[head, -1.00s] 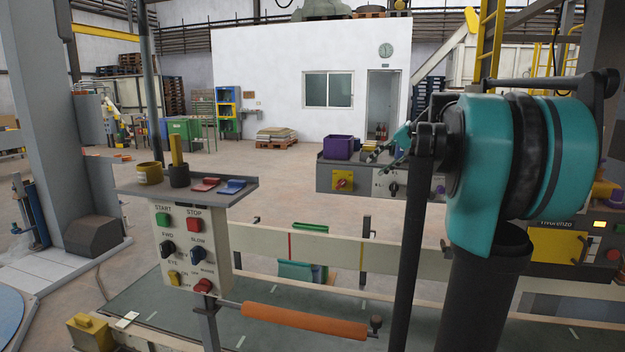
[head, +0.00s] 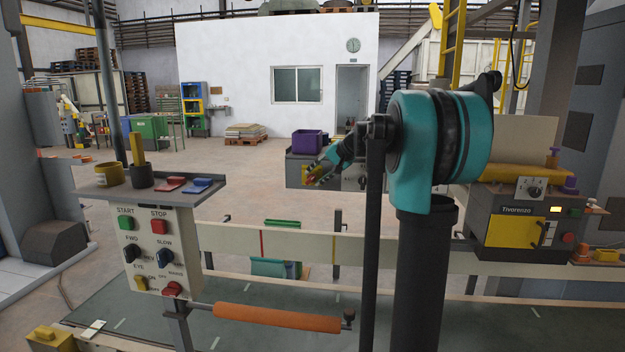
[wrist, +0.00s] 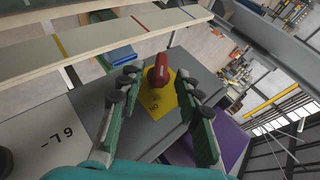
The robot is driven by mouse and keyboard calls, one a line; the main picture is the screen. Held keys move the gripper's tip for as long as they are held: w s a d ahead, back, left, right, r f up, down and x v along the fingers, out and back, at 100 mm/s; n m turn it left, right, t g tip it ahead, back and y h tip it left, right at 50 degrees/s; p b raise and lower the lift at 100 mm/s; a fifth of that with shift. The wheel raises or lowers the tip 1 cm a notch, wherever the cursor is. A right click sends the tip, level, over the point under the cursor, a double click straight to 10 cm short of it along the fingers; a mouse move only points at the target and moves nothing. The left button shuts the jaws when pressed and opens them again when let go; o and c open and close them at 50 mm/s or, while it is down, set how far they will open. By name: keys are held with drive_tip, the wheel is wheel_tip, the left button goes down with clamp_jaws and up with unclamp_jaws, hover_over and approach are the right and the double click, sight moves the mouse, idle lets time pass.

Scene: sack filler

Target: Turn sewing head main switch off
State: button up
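A red rotary switch (wrist: 161,69) on a yellow plate (wrist: 157,102) shows in the wrist view, on the grey face of a control box (wrist: 125,135). My gripper (wrist: 157,80) is open, with one green finger on each side of the switch. I cannot tell whether the fingers touch it. In the head view, the control box (head: 349,183) stands beyond the conveyor, and my gripper (head: 318,171) is in front of its left part. There it hides most of the yellow plate and the switch.
A purple bin (head: 307,142) sits on top of the control box. A cream rail (head: 290,246) runs in front. A panel with several buttons (head: 158,250) stands at left, with an orange roller (head: 277,317) beside it.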

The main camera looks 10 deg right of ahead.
drive_tip(key=shift+x, duration=1.25)
drive_tip(key=shift+c, duration=0.3)
clamp_jaws()
